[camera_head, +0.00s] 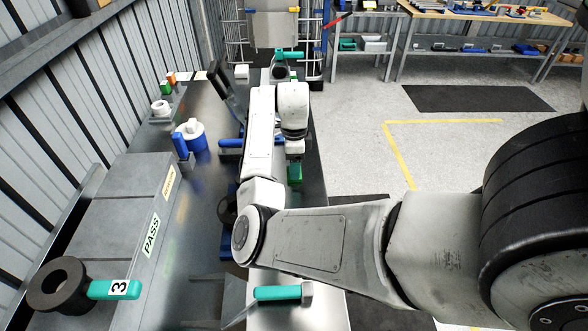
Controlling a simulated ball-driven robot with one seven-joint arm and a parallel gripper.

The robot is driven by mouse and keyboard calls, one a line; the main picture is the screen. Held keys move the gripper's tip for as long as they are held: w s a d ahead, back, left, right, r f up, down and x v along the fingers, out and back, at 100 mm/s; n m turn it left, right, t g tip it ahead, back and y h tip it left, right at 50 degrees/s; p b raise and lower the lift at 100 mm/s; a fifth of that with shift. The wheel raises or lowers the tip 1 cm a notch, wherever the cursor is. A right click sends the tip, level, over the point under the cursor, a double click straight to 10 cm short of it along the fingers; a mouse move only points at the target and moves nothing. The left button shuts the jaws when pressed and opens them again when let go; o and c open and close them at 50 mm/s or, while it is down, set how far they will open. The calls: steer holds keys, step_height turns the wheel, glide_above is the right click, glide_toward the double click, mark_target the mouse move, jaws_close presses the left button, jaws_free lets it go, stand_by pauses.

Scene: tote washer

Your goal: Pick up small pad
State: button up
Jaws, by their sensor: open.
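My arm reaches over a grey metal bench (205,100), and its wrist bends downward above the bench's right side. My gripper (295,158) is at the wrist's lower end, small in view and open; its fingertips are hard to make out. A small green block (295,174) shows right at or just below the gripper. I cannot tell whether it touches the fingers, or whether it is the small pad. No other thing can be told clearly as the small pad, and my arm hides part of the bench.
Grey blocks with a PASS label (151,236) fill the bench's left. A black ring with a teal handle (115,289) lies front left, and a teal-handled tool (278,293) front centre. A blue-and-white container (192,135) stands behind. Open floor (350,140) lies right.

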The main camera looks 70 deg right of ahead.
steer(key=shift+c, duration=0.3)
steer(key=c, duration=1)
steer(key=shift+r, duration=0.1)
steer(key=shift+r, duration=0.45)
steer(key=s+a+r, duration=0.2)
steer(key=s+r, duration=0.2)
steer(key=s+a+r, duration=0.2)
steer(key=s+r, duration=0.2)
steer(key=s+a+r, duration=0.2)
steer(key=s+r, duration=0.2)
steer(key=shift+s+a, duration=0.1)
steer(key=shift+a, duration=0.3)
